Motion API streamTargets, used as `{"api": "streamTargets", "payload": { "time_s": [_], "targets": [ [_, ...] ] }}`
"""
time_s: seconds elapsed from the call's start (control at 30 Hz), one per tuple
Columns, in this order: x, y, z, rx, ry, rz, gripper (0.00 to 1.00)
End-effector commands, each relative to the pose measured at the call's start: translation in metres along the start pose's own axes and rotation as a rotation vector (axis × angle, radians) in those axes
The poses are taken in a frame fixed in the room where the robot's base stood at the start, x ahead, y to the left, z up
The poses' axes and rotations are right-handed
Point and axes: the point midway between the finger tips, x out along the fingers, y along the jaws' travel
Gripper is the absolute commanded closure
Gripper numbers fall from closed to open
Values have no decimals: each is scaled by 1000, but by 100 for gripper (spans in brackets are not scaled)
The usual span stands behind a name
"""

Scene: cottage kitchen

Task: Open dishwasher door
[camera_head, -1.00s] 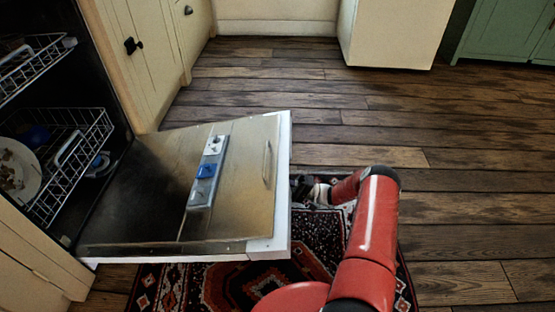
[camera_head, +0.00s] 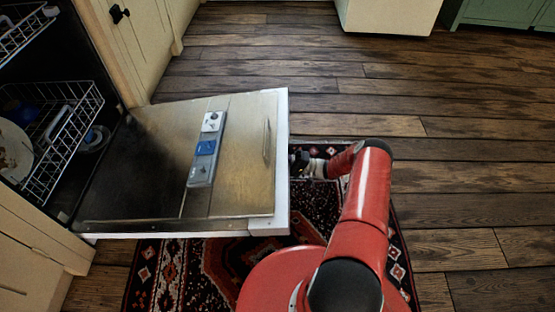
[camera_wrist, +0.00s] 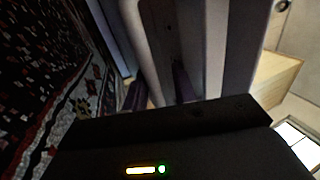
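The dishwasher door (camera_head: 240,185) is folded down, far open and close to level, with its metal inner side up and a detergent dispenser (camera_head: 205,150) in it. The dishwasher interior shows at left. My gripper (camera_head: 300,163) is at the door's outer edge, low beside it and partly hidden behind my red arm and the door. In the wrist view two dark fingers (camera_wrist: 160,90) stand apart beside pale door parts (camera_wrist: 190,40). I cannot tell whether they touch or grip the door or its handle.
Wire racks (camera_head: 65,135) with dishes are inside the dishwasher. A patterned rug (camera_head: 225,265) lies under the door and my arm. Cream cabinets (camera_head: 145,40) stand behind the door. Wooden floor (camera_head: 470,150) is clear at right.

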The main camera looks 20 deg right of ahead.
Motion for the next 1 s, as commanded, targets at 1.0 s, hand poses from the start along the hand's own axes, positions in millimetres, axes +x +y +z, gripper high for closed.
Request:
{"api": "streamTargets", "payload": {
  "time_s": [1.0],
  "targets": [
    [-78, 0, 0, 1, -2, -1, 69]
  ]
}}
